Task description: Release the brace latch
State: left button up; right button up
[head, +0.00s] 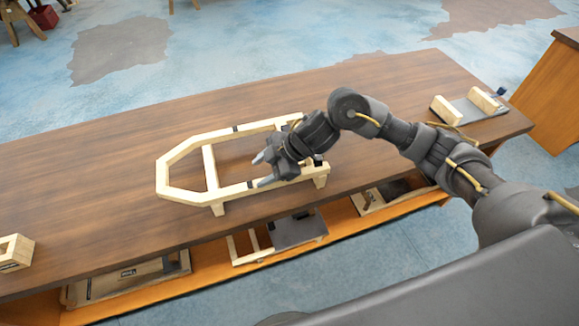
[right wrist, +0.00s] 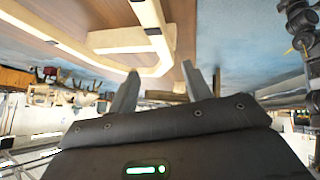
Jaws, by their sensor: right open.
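A pale wooden bodyframe (head: 183,151) with a pointed left end lies on the brown table (head: 100,165). It has a crossbar and short legs. Small dark fittings sit on its rails, one on the near rail (head: 250,184) and one on the far rail (head: 236,128). I cannot tell which fitting is the brace latch. My right gripper (head: 260,171) is open and empty, over the near rail towards the frame's right half. The right wrist view shows its two fingers apart (right wrist: 160,70), with the bodyframe (right wrist: 148,14) beyond them. My left gripper is out of view.
A dark plate with pale wooden blocks (head: 442,110) lies at the table's right end. A wooden piece (head: 15,252) sits at the left edge. A lower shelf holds more frame parts (head: 240,250).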

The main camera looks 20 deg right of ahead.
jog(key=w+d+r+m+g+h, duration=0.15)
jog(key=d+r+h, duration=0.3)
jog(key=d, duration=0.75)
jog(key=shift+g+y, duration=0.35)
jog(key=shift+y, duration=0.2)
jog(key=x, duration=0.3)
jog(key=p+x, duration=0.1)
jog(key=x, duration=0.3)
jog(key=p+x, duration=0.1)
jog(key=x, duration=0.2)
jog(key=shift+w+a+f, duration=0.1)
jog(key=shift+w+f, duration=0.3)
jog(key=shift+w, duration=0.05)
